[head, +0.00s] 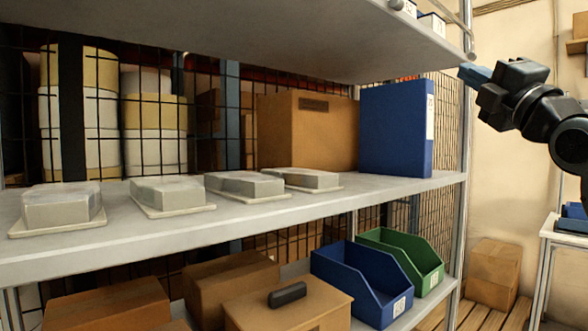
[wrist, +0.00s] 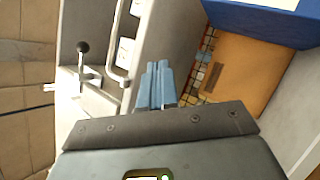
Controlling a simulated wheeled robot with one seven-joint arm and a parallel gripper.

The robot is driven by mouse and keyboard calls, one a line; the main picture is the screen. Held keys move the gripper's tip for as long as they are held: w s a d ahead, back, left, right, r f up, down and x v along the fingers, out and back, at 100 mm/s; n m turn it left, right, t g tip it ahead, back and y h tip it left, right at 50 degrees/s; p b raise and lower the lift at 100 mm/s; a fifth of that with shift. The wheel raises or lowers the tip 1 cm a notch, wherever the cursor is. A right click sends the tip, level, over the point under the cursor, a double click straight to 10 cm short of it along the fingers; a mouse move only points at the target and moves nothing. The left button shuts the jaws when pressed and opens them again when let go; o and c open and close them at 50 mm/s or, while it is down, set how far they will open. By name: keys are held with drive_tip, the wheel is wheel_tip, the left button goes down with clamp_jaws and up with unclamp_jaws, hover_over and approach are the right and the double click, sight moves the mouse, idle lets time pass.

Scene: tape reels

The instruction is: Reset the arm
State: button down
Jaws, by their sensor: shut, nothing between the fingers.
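My gripper (head: 474,75) is at the upper right in the head view, just right of the shelf's right post. Its blue fingers are together and hold nothing. In the wrist view the shut fingers (wrist: 156,84) point up the picture, with the shelf edge and a rail behind them. My arm reaches in from the right edge of the head view.
A metal shelf (head: 330,207) holds several grey blocks on pale plates, a cardboard box (head: 305,132) and a blue binder (head: 392,130). Below are a blue bin (head: 345,275), a green bin (head: 385,248) and cartons. The space right of the shelf post is open.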

drive_tip(key=s+a+f+m+h, duration=0.1)
drive_tip(key=s+f+m+h, duration=0.15)
drive_tip(key=f+m, duration=0.65)
drive_tip(key=s+a+f+m+h, duration=0.1)
drive_tip(key=a+f+m+h, duration=0.15)
drive_tip(key=f, duration=1.25)
drive_tip(key=s+a+f+m+g+h, duration=0.1)
drive_tip(key=s+a+f+m+g, duration=0.15)
drive_tip(key=s+f, duration=0.5)
drive_tip(key=s+a+f+m+g+h, duration=0.1)
drive_tip(key=s+f+m, duration=0.35)
drive_tip(key=f, duration=0.65)
drive_tip(key=s+a+f+m+g, duration=0.1)
drive_tip(key=s+f+m, duration=0.1)
drive_tip(key=s+f, duration=0.5)
drive_tip(key=s+a+f+m+g, duration=0.2)
drive_tip(key=s+f, duration=0.1)
drive_tip(key=s, duration=0.9)
drive_tip(key=s+d+m+g, duration=0.1)
drive_tip(key=s+g, duration=0.1)
drive_tip(key=s, duration=1.6)
drive_tip(key=shift+s+f+g+y, duration=0.2)
drive_tip(key=shift+g+y, duration=0.1)
drive_tip(key=shift+g, duration=0.05)
